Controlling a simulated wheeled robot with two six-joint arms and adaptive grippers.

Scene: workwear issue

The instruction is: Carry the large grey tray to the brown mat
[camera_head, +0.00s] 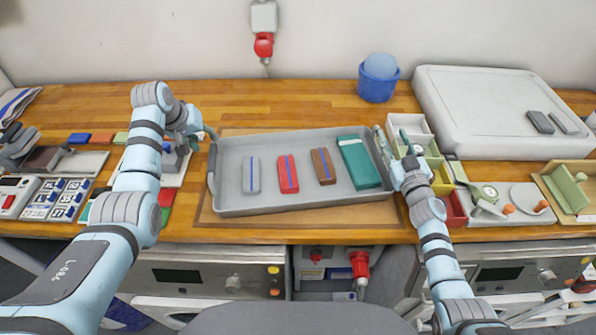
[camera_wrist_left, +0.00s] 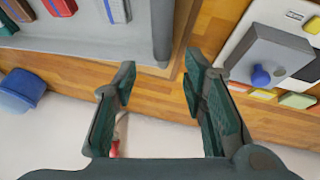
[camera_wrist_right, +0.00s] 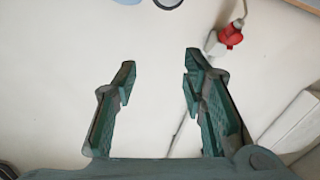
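The large grey tray (camera_head: 300,205) lies over the brown mat (camera_head: 225,226), which shows along the tray's front and at its left and right ends. The tray holds a grey, a red and a brown folded item, each with a blue band, and a green folded item. My left gripper (camera_head: 208,138) is by the tray's back left corner; the left wrist view shows it open and empty, apart from the tray's rim (camera_wrist_left: 161,35). My right gripper (camera_head: 391,140) is by the tray's right end. It is open and empty in the right wrist view (camera_wrist_right: 158,75), facing the wall.
A blue bin (camera_head: 377,88) and a large white case (camera_head: 490,110) stand behind and to the right. Small coloured bins (camera_head: 440,180) stand close to the tray's right end. Cards, blocks and small trays crowd the left. The wooden worktop (camera_head: 260,105) behind the tray is clear.

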